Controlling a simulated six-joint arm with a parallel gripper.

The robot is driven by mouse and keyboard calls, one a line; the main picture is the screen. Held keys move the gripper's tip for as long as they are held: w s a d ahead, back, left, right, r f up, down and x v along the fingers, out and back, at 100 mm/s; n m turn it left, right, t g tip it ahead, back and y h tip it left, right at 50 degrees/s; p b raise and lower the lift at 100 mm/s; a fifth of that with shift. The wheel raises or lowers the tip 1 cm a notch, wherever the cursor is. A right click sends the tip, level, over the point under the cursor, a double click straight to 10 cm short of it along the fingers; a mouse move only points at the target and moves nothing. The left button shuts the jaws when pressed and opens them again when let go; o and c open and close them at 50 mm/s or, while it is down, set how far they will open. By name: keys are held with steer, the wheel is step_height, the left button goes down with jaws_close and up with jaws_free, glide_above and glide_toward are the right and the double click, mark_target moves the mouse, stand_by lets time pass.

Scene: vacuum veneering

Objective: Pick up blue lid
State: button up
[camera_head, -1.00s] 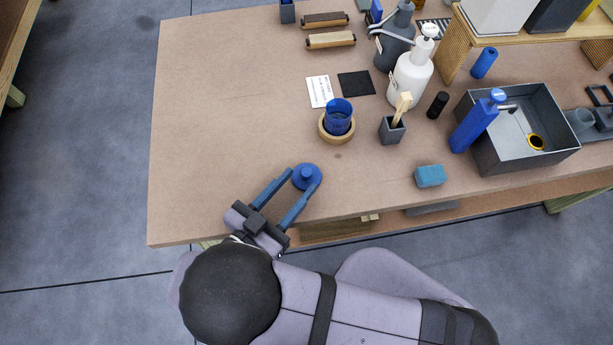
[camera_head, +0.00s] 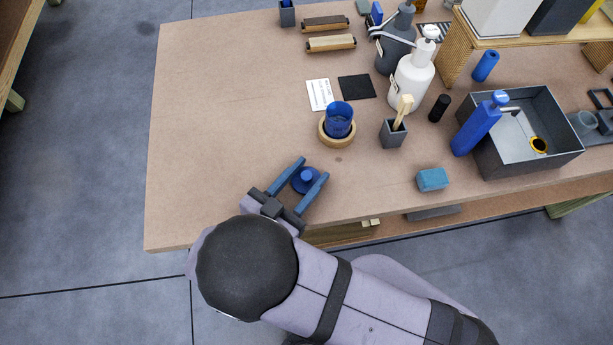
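The blue lid (camera_head: 306,178) is a round disc with a raised knob, lying on the table near its front edge. My gripper (camera_head: 313,168) is open, with its two blue fingers on either side of the lid. The fingers reach a little past the lid, and I cannot tell whether they touch it or how high they are above the table. A blue cup (camera_head: 339,118) stands in a round wooden ring holder (camera_head: 325,138) beyond the gripper, up and to the right.
A light-blue sponge block (camera_head: 432,179) lies to the right, near the front edge. A small grey holder (camera_head: 393,134) with brushes and a white pump bottle (camera_head: 410,84) stand farther back. A grey bin (camera_head: 545,165) is at the right. The left of the tabletop (camera_head: 215,110) is clear.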

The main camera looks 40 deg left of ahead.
mark_target(307, 175)
jaws_close()
steer(key=shift+r, duration=0.2)
step_height(307, 175, up, 10)
steer(key=shift+f+b, duration=0.15)
steer(key=shift+b, duration=0.25)
steer(key=w+d+r+m+h+p, duration=0.1)
steer(key=w+d+r+h+p, duration=0.1)
steer(key=w, duration=0.5)
steer(key=w+d+r+m+h+p, duration=0.2)
steer(key=w+d, duration=0.1)
steer(key=w, duration=0.3)
steer(key=w+a+n+y, duration=0.1)
steer(key=a+n+y, duration=0.1)
steer(key=a, duration=0.4)
steer(key=shift+a+f+n+y, duration=0.25)
steer(key=shift+f+n+y, duration=0.15)
steer(key=shift+y, duration=0.5)
